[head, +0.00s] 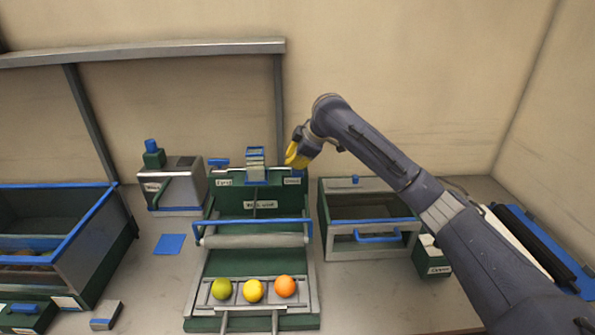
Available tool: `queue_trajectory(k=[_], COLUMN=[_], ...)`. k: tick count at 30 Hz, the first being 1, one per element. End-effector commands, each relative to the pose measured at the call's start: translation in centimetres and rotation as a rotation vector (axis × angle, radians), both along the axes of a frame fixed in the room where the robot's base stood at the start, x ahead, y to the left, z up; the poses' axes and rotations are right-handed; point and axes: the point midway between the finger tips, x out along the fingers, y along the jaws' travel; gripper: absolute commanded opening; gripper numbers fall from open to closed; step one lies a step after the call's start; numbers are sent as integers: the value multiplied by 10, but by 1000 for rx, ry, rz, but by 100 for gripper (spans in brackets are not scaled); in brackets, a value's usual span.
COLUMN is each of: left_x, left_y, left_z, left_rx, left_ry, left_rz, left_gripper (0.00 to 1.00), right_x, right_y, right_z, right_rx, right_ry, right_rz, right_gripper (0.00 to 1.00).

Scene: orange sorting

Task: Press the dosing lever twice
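My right arm comes in from the right, and its gripper (296,157) with yellow fingertips points down at the back right corner of the green sorting station (230,196). A small blue piece, possibly a lever, shows just below the fingertips above a white label; the gripper partly hides it, and I cannot tell whether they touch. Another blue lever (218,162) sits at the station's back left corner above a label. Both labels are too small to read surely, so I cannot tell which one is the dosing lever. The fingertips' gap is not clear. My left gripper is out of view.
A green, a yellow and an orange fruit (285,286) lie in the station's front tray. A blue bar (252,221) and roller cross its middle. A glass-fronted box (370,239) stands right, a grey machine (180,183) and a large blue-rimmed crate (105,240) left.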

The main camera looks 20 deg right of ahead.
Motion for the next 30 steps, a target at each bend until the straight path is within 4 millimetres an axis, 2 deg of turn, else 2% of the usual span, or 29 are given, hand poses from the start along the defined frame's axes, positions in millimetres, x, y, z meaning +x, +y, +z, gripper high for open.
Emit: queue_trajectory(k=[30], left_x=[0], left_y=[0], left_z=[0], left_rx=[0], left_ry=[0], left_rz=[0], left_gripper=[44], right_x=[0], right_y=[0], right_z=[-7], right_rx=[0], right_ry=[1], right_rz=[0], right_gripper=[0])
